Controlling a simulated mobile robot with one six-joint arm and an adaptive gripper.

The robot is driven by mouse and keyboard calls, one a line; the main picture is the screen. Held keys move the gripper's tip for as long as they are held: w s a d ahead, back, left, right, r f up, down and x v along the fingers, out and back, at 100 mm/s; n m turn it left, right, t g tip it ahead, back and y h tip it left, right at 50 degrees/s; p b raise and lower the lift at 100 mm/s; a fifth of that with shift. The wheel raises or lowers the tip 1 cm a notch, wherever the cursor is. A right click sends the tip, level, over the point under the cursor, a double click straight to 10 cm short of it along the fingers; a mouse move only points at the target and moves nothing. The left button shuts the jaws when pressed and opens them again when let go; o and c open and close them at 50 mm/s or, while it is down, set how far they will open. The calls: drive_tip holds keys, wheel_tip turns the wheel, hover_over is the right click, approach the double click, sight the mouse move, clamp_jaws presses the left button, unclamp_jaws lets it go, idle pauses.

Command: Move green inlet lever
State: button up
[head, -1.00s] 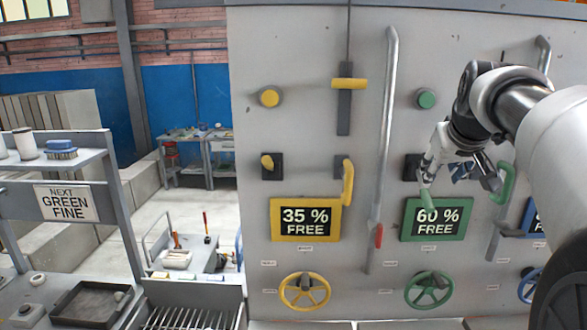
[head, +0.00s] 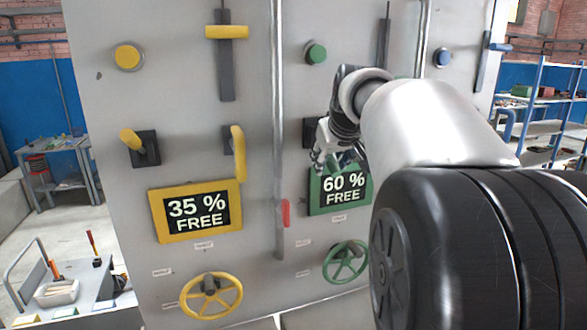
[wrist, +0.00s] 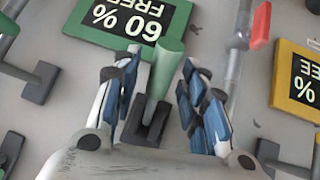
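The green lever (wrist: 165,68) shows in the wrist view, standing out from a dark square base (wrist: 150,125) on the panel. My gripper (wrist: 160,88) is open around it, with blue finger pads on either side. Gaps show between the pads and the lever, so neither side appears to touch it. In the head view my gripper (head: 325,160) is at the panel just above the green "60 % FREE" display (head: 342,190). My arm hides much of that area, and the lever is hard to make out there.
On the left are a yellow lever (head: 130,140), a yellow display (head: 196,208) and a yellow handwheel (head: 211,297). A vertical pipe (head: 279,110) and a red handle (head: 285,213) lie between the yellow and green columns. A green handwheel (head: 345,262) is below the green display.

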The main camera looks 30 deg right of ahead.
drive_tip(key=shift+w+d+f, duration=0.2)
drive_tip(key=shift+w+f, duration=0.15)
drive_tip(key=shift+f, duration=0.05)
drive_tip(key=shift+s+a+r, duration=0.1)
drive_tip(key=shift+s+r, duration=0.05)
drive_tip(key=shift+s, duration=0.1)
drive_tip(key=shift+c, duration=0.5)
drive_tip(key=shift+w, duration=0.1)
clamp_jaws()
